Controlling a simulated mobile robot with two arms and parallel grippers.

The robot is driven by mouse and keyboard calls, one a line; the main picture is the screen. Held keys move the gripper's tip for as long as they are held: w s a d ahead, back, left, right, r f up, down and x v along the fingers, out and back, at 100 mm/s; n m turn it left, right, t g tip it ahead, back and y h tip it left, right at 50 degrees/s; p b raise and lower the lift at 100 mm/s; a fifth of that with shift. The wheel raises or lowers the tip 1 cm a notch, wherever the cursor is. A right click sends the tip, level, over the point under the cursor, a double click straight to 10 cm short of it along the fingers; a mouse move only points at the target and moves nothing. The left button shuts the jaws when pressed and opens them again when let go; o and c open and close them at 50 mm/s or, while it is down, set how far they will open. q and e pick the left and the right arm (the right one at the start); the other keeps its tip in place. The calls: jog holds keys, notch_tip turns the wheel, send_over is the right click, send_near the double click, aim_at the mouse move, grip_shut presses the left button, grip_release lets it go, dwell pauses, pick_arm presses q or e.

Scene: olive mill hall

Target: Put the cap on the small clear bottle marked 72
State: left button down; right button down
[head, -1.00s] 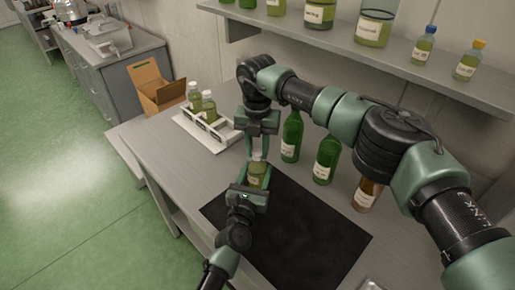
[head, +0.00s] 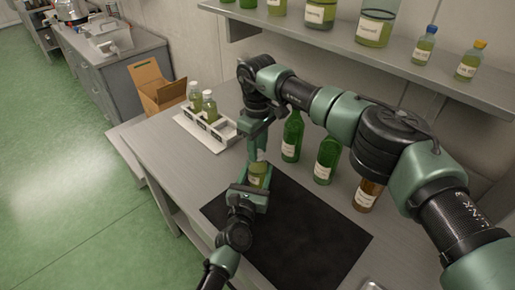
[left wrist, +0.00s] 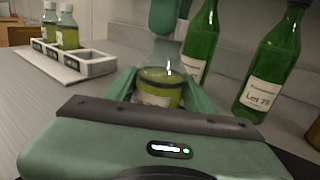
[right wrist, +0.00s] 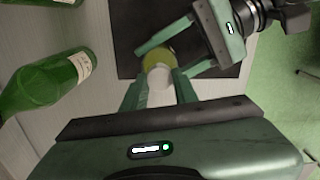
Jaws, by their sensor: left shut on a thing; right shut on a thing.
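The small clear bottle (head: 257,174) holds yellow-green liquid and stands upright in my left gripper (head: 256,182), which is shut on it above the table near the dark mat's back left corner. It also shows between the left fingers in the left wrist view (left wrist: 160,88). Its label is too small or hidden to read. My right gripper (head: 258,152) points down from above, shut on a pale cap (right wrist: 159,76) at the bottle's mouth. The fingers hide the join, so I cannot tell how far the cap is seated.
A white rack (head: 212,133) with two capped bottles (head: 209,106) stands back left. Two green bottles (head: 327,160) and a brown bottle (head: 367,194) stand to the right. A dark mat (head: 300,235) lies bare in front. A shelf (head: 400,62) with jars hangs above; an open carton (head: 155,88) is at left.

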jog(key=shift+w, duration=0.1)
jog(key=c, duration=1.1)
grip_release()
jog(key=shift+r, duration=0.1)
jog(key=shift+r, duration=2.15)
jog(key=shift+c, duration=0.3)
